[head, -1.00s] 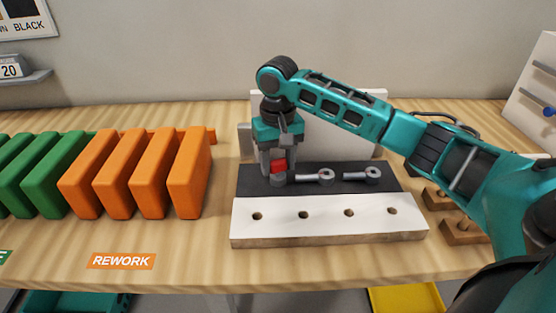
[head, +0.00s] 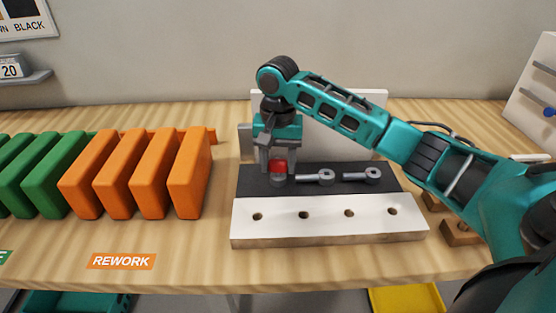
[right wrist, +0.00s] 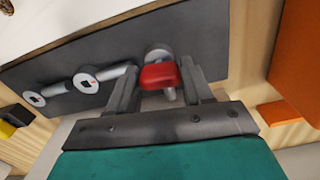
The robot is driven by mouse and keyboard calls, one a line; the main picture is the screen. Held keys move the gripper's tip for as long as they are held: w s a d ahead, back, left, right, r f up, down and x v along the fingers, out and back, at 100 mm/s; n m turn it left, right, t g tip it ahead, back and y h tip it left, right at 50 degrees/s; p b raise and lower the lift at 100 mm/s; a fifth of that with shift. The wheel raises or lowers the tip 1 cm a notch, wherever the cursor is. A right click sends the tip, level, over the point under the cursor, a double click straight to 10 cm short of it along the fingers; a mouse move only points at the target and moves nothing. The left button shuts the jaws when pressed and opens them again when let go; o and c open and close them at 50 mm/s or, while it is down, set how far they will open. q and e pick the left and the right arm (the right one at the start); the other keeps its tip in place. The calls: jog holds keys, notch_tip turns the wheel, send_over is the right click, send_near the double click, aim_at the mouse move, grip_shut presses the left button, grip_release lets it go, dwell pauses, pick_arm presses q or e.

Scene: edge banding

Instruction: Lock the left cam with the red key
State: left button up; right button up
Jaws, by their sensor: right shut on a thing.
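My right gripper (head: 278,168) points down over the left end of the dark strip (head: 250,183) and is shut on the red key (head: 280,166). The red key (right wrist: 159,76) also shows between the fingers in the right wrist view. The left cam (head: 278,180), a grey round fitting, is directly under the key, which partly covers it. The key appears to be on the cam, but I cannot tell how deep it sits. The middle cam (head: 326,175) and right cam (head: 372,173) have grey bolts pointing left. My left gripper is not in view.
The white panel (head: 330,230) has several holes along its front. Orange blocks (head: 188,175) and green blocks (head: 65,175) stand at the left. A pale upright plate (head: 350,130) is behind the panel. The table front is clear near the REWORK label (head: 121,261).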

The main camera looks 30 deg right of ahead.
jog(key=shift+r, duration=3)
